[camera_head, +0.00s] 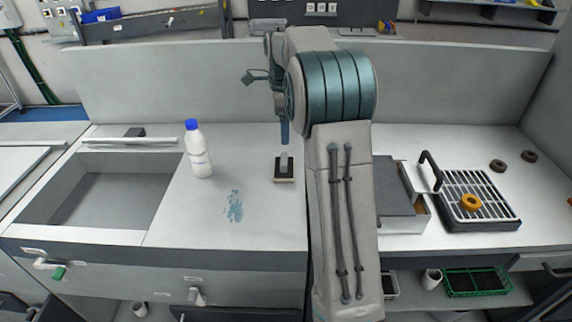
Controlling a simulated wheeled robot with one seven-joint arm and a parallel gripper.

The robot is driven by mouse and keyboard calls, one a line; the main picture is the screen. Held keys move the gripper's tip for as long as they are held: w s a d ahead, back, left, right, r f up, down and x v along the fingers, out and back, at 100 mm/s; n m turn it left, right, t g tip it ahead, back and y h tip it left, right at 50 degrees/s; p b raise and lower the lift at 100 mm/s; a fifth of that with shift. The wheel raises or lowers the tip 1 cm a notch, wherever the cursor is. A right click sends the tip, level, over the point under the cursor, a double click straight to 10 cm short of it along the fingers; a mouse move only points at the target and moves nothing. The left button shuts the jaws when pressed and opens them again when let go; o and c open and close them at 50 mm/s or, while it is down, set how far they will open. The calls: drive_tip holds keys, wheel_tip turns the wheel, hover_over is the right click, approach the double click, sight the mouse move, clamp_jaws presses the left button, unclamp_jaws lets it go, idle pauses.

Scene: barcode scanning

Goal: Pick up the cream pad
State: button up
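The cream pad (284,180) is a small block with a dark top and a pale lower edge, lying flat on the white worktop near the middle. A short grey piece stands on its top; I cannot tell whether it is a handle or a fingertip. My gripper (284,152) points down directly over the pad, seen edge-on, so its opening and any contact with the pad cannot be made out. My arm comes in from the front and covers the worktop to the right of the pad.
A white bottle with a blue cap (199,155) stands left of the pad. A blue stain (235,206) marks the worktop in front. A sink basin (100,200) lies at left. At right are a grey box (398,190) and a rack (484,212) bearing an orange ring (471,203).

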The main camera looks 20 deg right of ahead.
drive_tip(key=w+d+f+m, duration=0.1)
drive_tip(key=w+d+f, duration=0.1)
hover_over(285, 159)
wheel_tip(285, 159, down, 7)
drive_tip(key=shift+a+r, duration=0.1)
drive_tip(key=shift+r, duration=0.1)
drive_tip(key=f, duration=0.4)
drive_tip(key=f+p, duration=0.1)
drive_tip(key=f, duration=0.1)
drive_tip(key=shift+w+d, duration=0.35)
drive_tip(key=shift+d, duration=0.05)
drive_tip(key=shift+s+a, duration=0.25)
drive_tip(key=shift+a, duration=0.15)
drive_tip(key=c, duration=1.3)
